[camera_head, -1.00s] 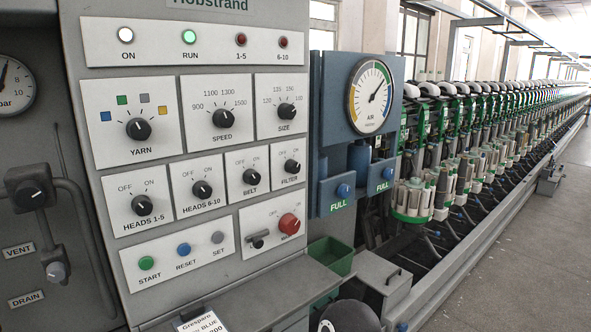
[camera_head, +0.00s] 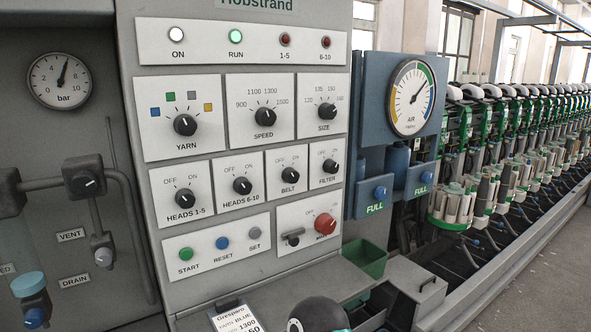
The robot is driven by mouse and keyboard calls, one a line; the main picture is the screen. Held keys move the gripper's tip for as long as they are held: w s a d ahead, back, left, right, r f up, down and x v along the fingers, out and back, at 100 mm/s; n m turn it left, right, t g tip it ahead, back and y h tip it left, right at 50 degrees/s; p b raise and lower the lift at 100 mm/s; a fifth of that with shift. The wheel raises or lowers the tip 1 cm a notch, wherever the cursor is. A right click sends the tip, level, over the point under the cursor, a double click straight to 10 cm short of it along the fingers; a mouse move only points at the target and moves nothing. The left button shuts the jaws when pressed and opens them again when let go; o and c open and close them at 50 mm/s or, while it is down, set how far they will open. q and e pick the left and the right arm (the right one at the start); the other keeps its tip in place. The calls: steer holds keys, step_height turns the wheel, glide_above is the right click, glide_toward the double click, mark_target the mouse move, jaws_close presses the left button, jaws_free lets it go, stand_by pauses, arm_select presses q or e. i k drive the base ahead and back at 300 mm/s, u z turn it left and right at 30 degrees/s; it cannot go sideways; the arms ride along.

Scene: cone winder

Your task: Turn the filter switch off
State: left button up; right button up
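The filter switch (camera_head: 330,166) is a small black rotary knob on a white plate, at the right end of the lower knob row on the grey control panel (camera_head: 300,257). OFF and ON are printed above it and FILTER below it. Its pointer is too small to read surely. Nothing covers the knob. Neither of my grippers is in view.
The belt switch (camera_head: 289,174) is close on the filter switch's left. The red knob (camera_head: 325,223) is below, and the blue air gauge box (camera_head: 371,102) stands to the right. A green bin (camera_head: 366,259) and grey ledge (camera_head: 262,291) lie lower down.

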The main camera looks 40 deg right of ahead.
mark_target(330, 166)
steer(key=u, duration=0.3)
steer(key=k, duration=1.05)
steer(key=z, duration=0.75)
steer(key=i, duration=0.95)
steer(key=z, duration=0.05)
